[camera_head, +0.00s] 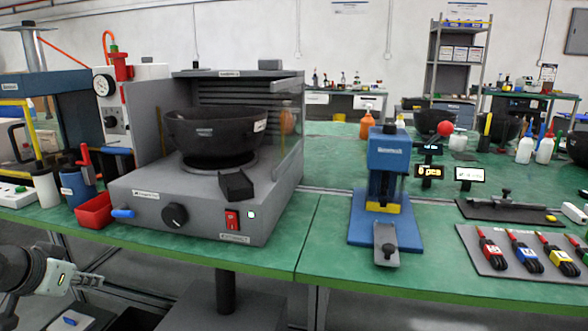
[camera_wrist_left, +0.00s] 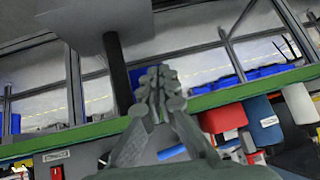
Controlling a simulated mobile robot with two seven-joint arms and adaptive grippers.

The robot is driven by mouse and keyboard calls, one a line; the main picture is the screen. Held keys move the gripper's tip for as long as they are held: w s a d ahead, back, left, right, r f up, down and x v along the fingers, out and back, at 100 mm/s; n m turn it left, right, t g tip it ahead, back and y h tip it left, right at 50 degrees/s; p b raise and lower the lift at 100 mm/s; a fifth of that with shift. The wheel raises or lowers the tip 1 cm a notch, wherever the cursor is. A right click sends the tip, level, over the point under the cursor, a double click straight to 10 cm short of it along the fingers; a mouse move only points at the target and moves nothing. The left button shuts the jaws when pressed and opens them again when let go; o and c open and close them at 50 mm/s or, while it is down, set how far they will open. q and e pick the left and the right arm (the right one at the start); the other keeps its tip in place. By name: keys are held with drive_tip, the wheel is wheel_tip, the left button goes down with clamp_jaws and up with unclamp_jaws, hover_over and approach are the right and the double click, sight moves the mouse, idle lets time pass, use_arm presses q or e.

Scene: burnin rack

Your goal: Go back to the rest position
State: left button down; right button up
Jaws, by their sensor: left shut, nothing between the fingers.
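My left gripper (camera_head: 92,283) shows at the lower left of the head view, below and in front of the green bench's front edge. In the left wrist view the gripper (camera_wrist_left: 155,88) has its fingers together with nothing between them. It is apart from the bench (camera_head: 310,265) and touches nothing that I can see. My right gripper is not in view.
A grey machine (camera_head: 195,215) with a black bowl (camera_head: 215,135) stands on the bench. A red bin (camera_head: 95,210) and blue cup (camera_head: 78,190) stand at its left. A blue press (camera_head: 388,160) and a tool mat (camera_head: 480,255) lie right. Shelving rails run under the bench.

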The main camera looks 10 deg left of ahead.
use_arm(q)
drive_tip(key=s+d+f+g, duration=0.1)
drive_tip(key=s+d+f, duration=0.15)
drive_tip(key=f, duration=0.55)
drive_tip(key=s+d+f+g, duration=0.1)
drive_tip(key=s+d+f, duration=0.15)
drive_tip(key=f, duration=0.65)
drive_tip(key=s+d+f+g, duration=0.2)
drive_tip(key=d+f, duration=0.1)
drive_tip(key=f, duration=0.5)
drive_tip(key=s+d+f+m+g, duration=0.1)
drive_tip(key=s+d+f+m, duration=0.1)
drive_tip(key=s+d+f, duration=0.6)
drive_tip(key=d+f, duration=0.5)
drive_tip(key=shift+s+d+f+g, duration=0.2)
drive_tip(key=shift+d+g, duration=0.1)
drive_tip(key=shift+d, duration=0.05)
